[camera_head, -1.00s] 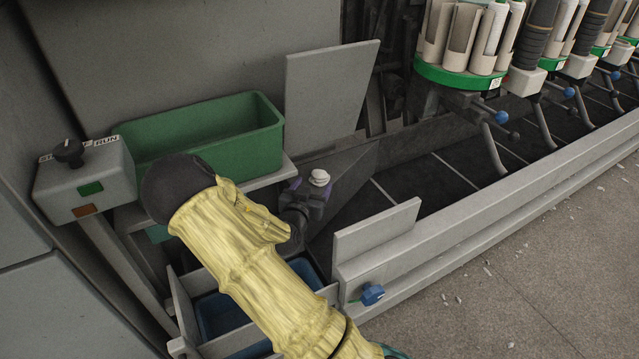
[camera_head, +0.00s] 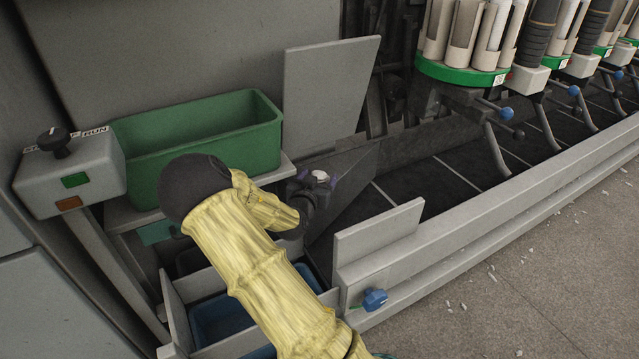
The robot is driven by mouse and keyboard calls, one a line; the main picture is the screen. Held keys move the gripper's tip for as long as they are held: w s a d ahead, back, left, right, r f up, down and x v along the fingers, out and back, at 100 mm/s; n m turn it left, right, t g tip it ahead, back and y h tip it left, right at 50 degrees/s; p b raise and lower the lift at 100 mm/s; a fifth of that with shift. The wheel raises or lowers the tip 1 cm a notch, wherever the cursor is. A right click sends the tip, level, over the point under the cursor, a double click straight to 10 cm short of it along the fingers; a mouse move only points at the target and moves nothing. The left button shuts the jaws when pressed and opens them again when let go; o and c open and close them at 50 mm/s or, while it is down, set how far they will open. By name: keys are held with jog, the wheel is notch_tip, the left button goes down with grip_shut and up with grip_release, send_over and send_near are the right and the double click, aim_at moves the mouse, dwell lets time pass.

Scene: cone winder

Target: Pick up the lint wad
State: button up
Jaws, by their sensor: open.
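A small whitish lump (camera_head: 320,175), which looks like the lint wad, shows at the near end of the machine's dark trough. My gripper (camera_head: 318,181) is a dark body with purple fingertips. It is open, with its fingertips around or just beside the lump. I cannot tell whether they touch it. The gripper's dark body hides the lower part of the lump and what it rests on. My yellow-sleeved arm reaches up to the gripper from below.
A green bin (camera_head: 215,145) stands left of my gripper, beside a grey switch box (camera_head: 70,172). A blue bin (camera_head: 222,318) sits below, partly behind my arm. Upright grey plates (camera_head: 330,88) and (camera_head: 380,232) flank the gripper. The trough (camera_head: 440,180) runs off right.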

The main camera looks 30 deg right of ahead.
jog(key=shift+c, duration=0.5)
jog(key=c, duration=1)
